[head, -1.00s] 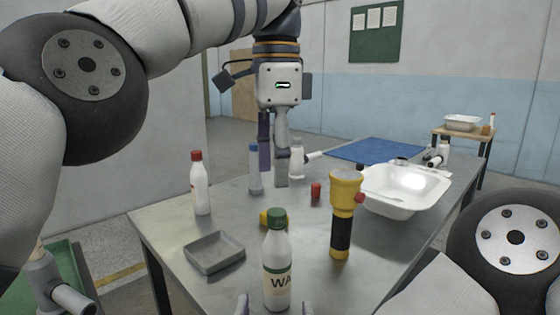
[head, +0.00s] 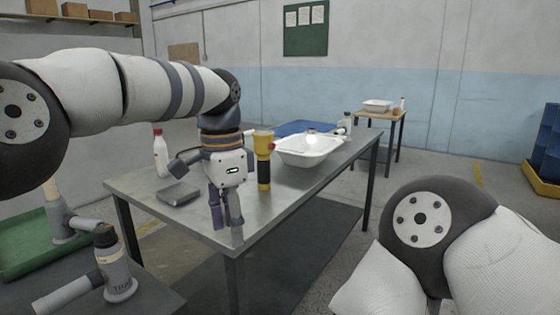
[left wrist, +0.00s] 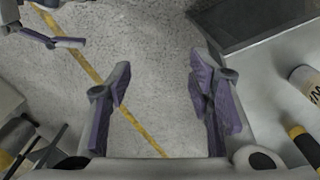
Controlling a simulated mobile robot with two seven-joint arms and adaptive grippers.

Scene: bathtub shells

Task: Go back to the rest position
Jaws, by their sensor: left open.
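My left gripper (head: 227,212) hangs pointing down at the near edge of the metal table (head: 130,185) in the head view. In the left wrist view its two purple-grey fingers (left wrist: 160,88) stand wide apart. Nothing is between them, only grey floor with a yellow line below. The left arm reaches in from the left, its upper link roughly level. My right arm shows at the lower right of the head view, but its gripper is not seen there.
A yellow flashlight (head: 263,146), a red-capped bottle (head: 160,155), a grey tray (head: 178,193) and a white basin (head: 310,152) are on the table. A labelled bottle (left wrist: 304,80) lies close to the gripper's right. Floor right of the table is clear.

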